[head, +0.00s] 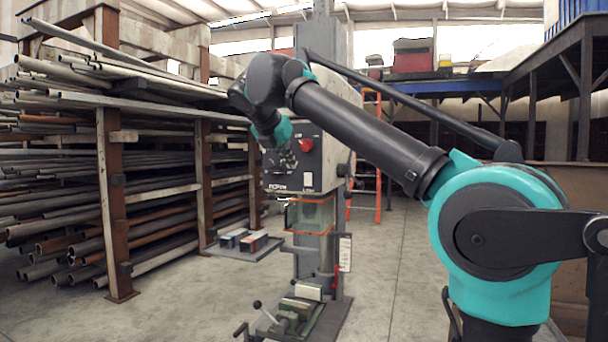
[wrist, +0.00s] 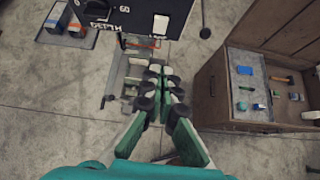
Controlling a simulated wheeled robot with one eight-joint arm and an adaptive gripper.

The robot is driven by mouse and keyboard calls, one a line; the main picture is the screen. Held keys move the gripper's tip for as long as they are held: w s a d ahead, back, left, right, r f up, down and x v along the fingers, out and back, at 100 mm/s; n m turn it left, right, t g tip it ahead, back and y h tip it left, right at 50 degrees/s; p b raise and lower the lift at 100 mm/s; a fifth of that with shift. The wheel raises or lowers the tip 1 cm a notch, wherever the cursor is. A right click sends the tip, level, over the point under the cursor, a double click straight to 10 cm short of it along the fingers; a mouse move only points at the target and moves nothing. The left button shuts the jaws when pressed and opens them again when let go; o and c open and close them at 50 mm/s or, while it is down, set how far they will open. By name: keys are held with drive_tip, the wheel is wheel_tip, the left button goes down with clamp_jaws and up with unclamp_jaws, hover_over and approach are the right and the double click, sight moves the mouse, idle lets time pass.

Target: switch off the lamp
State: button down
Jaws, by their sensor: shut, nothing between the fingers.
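The drill-press-like machine has a dark control panel (head: 285,168) with a red button (head: 306,145) and a small white switch (head: 308,179) at its lower right. The label under the switch looks like it starts with "L" but is too small to read surely. In the wrist view the panel (wrist: 130,14) is at the top edge, with the white switch (wrist: 160,24) near its lower edge. My gripper (wrist: 161,70) is shut and empty, its fingertips below the switch in that picture and apart from it. In the head view my arm's end covers the panel's upper left, and the fingers are hard to make out.
An orange-framed clear guard (head: 310,214) hangs under the panel, above a vise (head: 297,308). A side tray (head: 243,246) holds small boxes. A pipe rack (head: 113,190) stands left. A wooden crate (wrist: 212,92) with small items is right in the wrist view. Bare floor lies between.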

drive_tip(key=shift+s+a+r+n, duration=0.15)
drive_tip(key=shift+a+r+n, duration=0.15)
drive_tip(key=shift+r, duration=0.25)
approach(308, 180)
wheel_tip(308, 180, down, 4)
drive_tip(key=w, duration=0.1)
drive_tip(key=w+d, duration=0.1)
drive_tip(key=w, duration=0.1)
drive_tip(key=shift+w+d+r, duration=0.2)
drive_tip(key=shift+w+d, duration=0.05)
drive_tip(key=shift+w, duration=0.3)
